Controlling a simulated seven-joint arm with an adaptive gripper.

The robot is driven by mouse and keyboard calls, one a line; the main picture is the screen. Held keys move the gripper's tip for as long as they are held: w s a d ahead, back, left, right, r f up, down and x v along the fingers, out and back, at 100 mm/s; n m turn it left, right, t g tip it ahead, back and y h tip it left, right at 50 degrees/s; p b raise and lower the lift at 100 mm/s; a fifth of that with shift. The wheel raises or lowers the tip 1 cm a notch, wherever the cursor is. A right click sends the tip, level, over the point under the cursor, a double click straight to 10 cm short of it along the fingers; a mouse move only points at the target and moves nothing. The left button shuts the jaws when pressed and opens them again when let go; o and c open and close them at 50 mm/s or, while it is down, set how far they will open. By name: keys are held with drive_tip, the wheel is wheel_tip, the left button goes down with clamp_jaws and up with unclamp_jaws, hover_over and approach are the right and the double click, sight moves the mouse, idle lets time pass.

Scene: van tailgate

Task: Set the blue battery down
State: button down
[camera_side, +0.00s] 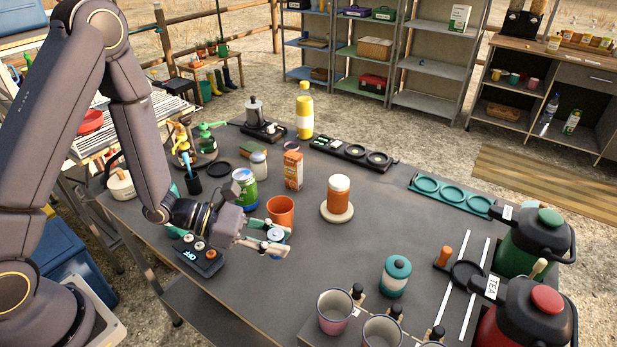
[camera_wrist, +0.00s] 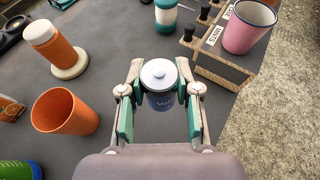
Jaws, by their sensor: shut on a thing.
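The blue battery (camera_wrist: 160,98) is a short blue cylinder with a pale top and lettering on its side. In the wrist view it stands upright between the two green-padded fingers of my gripper (camera_wrist: 160,85), which is shut on it.
The orange cup (camera_side: 281,211) stands close behind my gripper. An orange jar (camera_side: 339,193) on a pale round base is to the right. A teal-lidded jar (camera_side: 396,276) and a rack of mugs (camera_side: 335,312) are at the front right. The table between is clear.

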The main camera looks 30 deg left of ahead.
drive_tip(key=w+a+r+m+g+h, duration=0.1)
drive_tip(key=w+a+r+m, duration=0.15)
drive_tip(key=w+r, duration=0.2)
drive_tip(key=w+a+r+n, duration=0.1)
drive_tip(key=a+r, duration=0.1)
drive_tip(key=a, duration=1.2)
drive_tip(key=w+a+r+n, duration=0.1)
drive_tip(key=a, duration=1.2)
drive_tip(key=shift+n+t+y, duration=0.25)
drive_tip(key=shift+t+y, duration=0.25)
drive_tip(key=shift+t, duration=0.1)
drive_tip(key=f, duration=0.9)
drive_tip(key=a+f, duration=0.1)
drive_tip(key=f, duration=0.3)
drive_tip(key=shift+s+f, duration=0.15)
drive_tip(key=shift+f, duration=2.3)
drive_tip(key=shift+f, duration=0.15)
drive_tip(key=c, duration=1.1)
unclamp_jaws()
